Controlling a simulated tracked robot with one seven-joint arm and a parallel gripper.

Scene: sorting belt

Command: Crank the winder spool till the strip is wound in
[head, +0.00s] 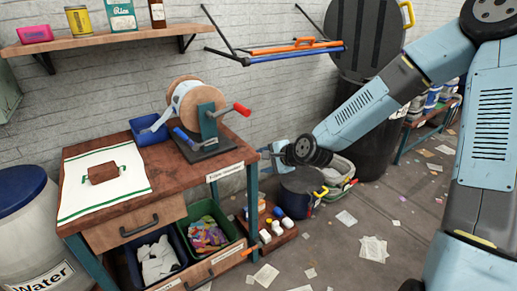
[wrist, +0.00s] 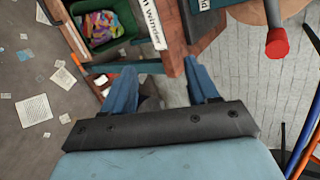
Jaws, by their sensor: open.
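The winder (head: 206,122) stands on the right part of the wooden workbench. Its spool (head: 181,84) has wooden discs, with a pale strip (head: 176,103) around the core and trailing down left towards a blue bin (head: 148,136). The red crank handle (head: 241,109) sticks out to the right. It also shows at the upper right of the wrist view (wrist: 277,43), clear of my fingers. My gripper (head: 270,151) is open and empty, right of the bench and lower than the handle. Its two blue fingers are apart in the wrist view (wrist: 162,84).
A white cloth with a brown block (head: 103,173) lies on the bench's left (head: 150,194). Crates sit below, including a green one (head: 231,232) with colourful pieces. A wall rack with orange and blue bars (head: 290,54) is behind. Papers litter the floor.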

